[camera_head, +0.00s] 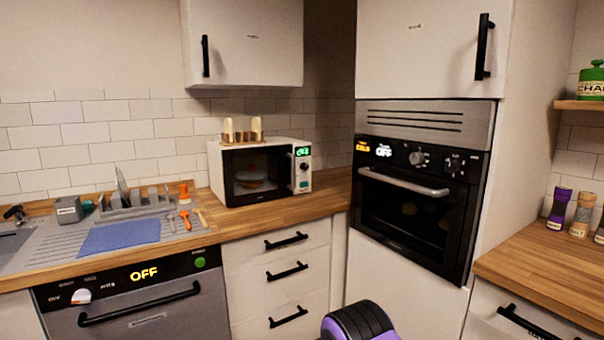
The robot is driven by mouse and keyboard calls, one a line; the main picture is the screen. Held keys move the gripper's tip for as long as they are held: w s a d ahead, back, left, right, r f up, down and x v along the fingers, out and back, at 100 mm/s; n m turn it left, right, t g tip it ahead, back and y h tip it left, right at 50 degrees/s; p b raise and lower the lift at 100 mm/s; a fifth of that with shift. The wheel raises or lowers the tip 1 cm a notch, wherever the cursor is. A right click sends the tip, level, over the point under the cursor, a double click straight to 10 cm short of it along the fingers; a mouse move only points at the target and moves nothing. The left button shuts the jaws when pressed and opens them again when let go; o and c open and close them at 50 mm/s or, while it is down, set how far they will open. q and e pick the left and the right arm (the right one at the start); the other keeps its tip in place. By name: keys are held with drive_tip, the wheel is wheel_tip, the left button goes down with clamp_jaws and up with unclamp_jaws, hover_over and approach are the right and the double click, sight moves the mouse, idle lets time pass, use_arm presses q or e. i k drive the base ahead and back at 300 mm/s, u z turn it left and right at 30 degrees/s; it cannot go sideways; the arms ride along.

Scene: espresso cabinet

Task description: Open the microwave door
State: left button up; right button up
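The microwave (312,171) is a small white box with a black front, standing on the wooden counter in the middle of the view. Its dark glass door (256,174) looks closed. A pale round dish shows dimly behind the glass. A dark upright handle (290,174) runs along the door's right edge. To its right, the control strip has a green-lit display and a round knob. Neither my left nor my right gripper shows in this view.
Golden items (243,130) stand on the microwave. A dish rack (134,206) and blue mat (126,236) lie to its left. A tall oven (420,196) stands to its right. A purple-black rounded shape, which I cannot identify, rises at the bottom edge. The counter before the microwave is clear.

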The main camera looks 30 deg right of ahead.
sight(287, 175)
drive_tip(key=z, duration=0.7)
drive_tip(key=i, duration=1.15)
drive_tip(key=u, duration=0.15)
